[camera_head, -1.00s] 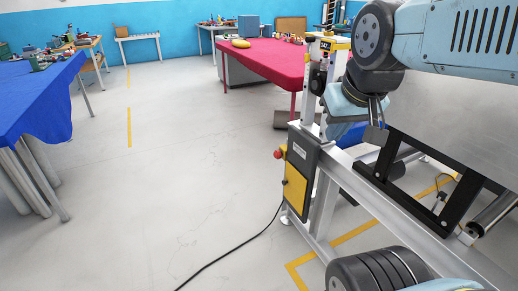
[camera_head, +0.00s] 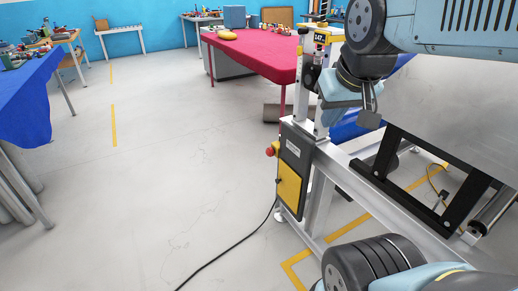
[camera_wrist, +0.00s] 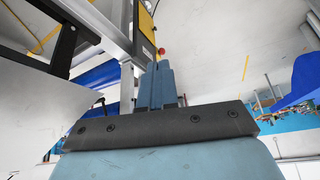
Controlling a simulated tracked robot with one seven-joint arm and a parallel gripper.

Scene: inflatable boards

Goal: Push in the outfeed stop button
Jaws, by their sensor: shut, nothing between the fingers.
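The outfeed stop button is a red mushroom knob (camera_head: 270,151) on the left side of a grey and yellow control box (camera_head: 289,187), which is fixed to the end of the conveyor frame. It stands out from the box. In the wrist view the red button (camera_wrist: 161,51) shows just past the fingertips, small and partly hidden behind them. My gripper (camera_wrist: 158,66) is shut and empty, its blue fingers together and pointing towards the button with a gap that I cannot judge. In the head view my arm's end hangs above and right of the box, beside the white posts.
The conveyor frame (camera_head: 400,212) and a large grey panel (camera_head: 450,110) fill the right side. A black cable (camera_head: 232,247) runs over the floor from the box. A red-covered table (camera_head: 255,58) stands behind, a blue-covered one (camera_head: 30,105) at left. The floor between is open.

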